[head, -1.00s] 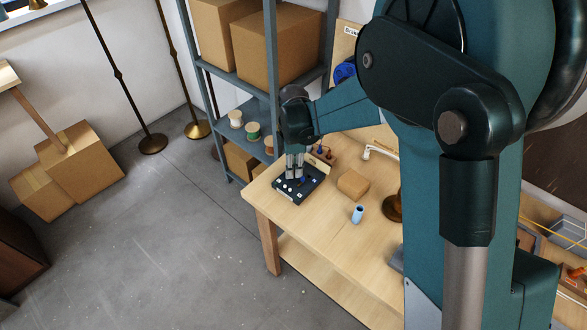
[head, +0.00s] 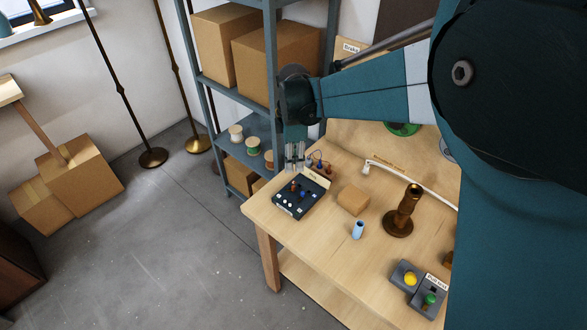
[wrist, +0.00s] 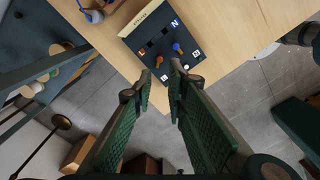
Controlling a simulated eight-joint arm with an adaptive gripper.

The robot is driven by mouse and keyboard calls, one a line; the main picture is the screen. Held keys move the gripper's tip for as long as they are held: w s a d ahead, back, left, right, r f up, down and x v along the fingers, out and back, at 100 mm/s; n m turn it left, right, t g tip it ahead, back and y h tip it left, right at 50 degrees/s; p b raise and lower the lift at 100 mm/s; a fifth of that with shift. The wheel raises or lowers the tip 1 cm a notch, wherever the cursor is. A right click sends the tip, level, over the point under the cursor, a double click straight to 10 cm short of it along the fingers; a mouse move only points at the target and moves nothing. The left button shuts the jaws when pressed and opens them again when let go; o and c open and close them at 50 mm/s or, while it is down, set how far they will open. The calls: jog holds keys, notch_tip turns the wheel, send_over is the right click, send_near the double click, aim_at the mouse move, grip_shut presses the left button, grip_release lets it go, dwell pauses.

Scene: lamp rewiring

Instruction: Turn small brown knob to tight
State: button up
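A dark terminal box (head: 289,209) sits at the table's far left corner, with a tilted label strip along its back edge. It also shows in the wrist view (wrist: 200,62), with letters L and N. A small orange-brown knob (wrist: 152,44) stands by the L and a blue knob (wrist: 177,48) by the N. In the head view the brown knob (head: 294,187) looks reddish, beside the blue knob (head: 303,194). My gripper (head: 294,168) hangs above the box's back edge. In the wrist view its fingers (wrist: 161,77) are apart with nothing between them, clear of the knobs.
A cardboard block (head: 352,199), a light-blue cylinder (head: 357,230) and a bronze lamp base (head: 398,224) stand right of the box. A small rack with knobs (head: 319,163) is behind it. A metal shelf (head: 273,80) stands close behind my gripper.

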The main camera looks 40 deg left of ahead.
jog(key=shift+r, duration=0.35)
jog(key=shift+a+f, duration=0.1)
jog(key=t+h+p, duration=0.2)
jog(key=t+h, duration=0.1)
send_near(293, 186)
jog(key=shift+s+f, duration=0.2)
dwell(0.4)
jog(key=shift+f, duration=0.1)
jog(key=shift+x, duration=3.9)
jog(key=shift+w, duration=0.15)
grip_shut()
